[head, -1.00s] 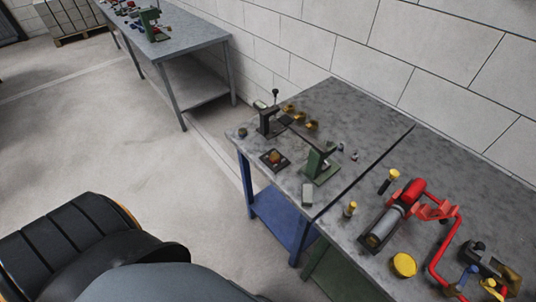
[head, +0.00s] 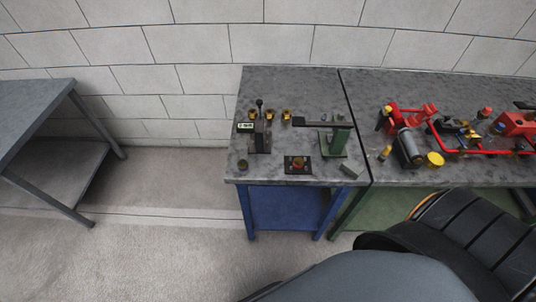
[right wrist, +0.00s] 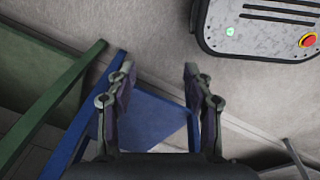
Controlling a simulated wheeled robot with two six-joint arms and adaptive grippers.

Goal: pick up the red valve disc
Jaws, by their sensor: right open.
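In the head view, a small dark square plate (head: 288,168) lies near the front edge of the blue-legged bench. A small reddish-orange round piece (head: 298,163) sits on it. It may be the red valve disc, but it is too small to be sure. My right gripper (right wrist: 158,68) is open in the right wrist view, with nothing between its fingers. A blue bench frame (right wrist: 160,112) and the floor show behind the fingers. No gripper shows in the head view, and my left gripper is in neither view.
The blue-legged bench (head: 252,85) also holds a black upright fixture (head: 259,140), several brass fittings (head: 270,114), a green stand (head: 334,143) and a grey block (head: 349,171). A bench at right carries red pump piping (head: 440,145). Another grey table (head: 35,105) stands at left, with open floor between.

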